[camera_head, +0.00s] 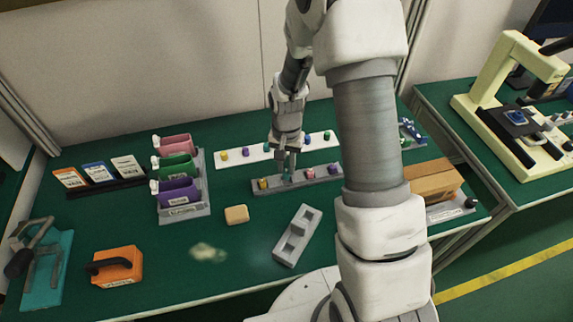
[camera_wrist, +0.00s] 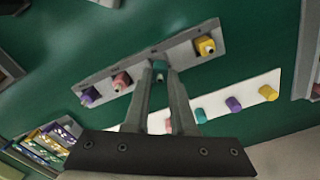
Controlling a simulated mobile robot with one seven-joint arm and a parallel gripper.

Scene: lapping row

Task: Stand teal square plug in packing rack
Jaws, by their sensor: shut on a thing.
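My gripper (camera_head: 287,171) is shut on the teal square plug (camera_head: 286,178) at the long grey rack (camera_head: 325,182). In the wrist view the fingertips (camera_wrist: 160,69) close around the teal plug (camera_wrist: 160,64), above the middle of the grey rack (camera_wrist: 185,53). Yellow, pink and purple plugs stand in that rack on either side. The fingers hide most of the teal plug, so I cannot tell whether its foot is in a hole. No readable label shows which rack is the packing rack.
A white strip (camera_head: 235,157) with several coloured plugs lies behind the grey rack. A grey block with two recesses (camera_head: 297,236) and a tan block (camera_head: 236,214) lie in front. A cardboard box (camera_head: 432,180) stands right.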

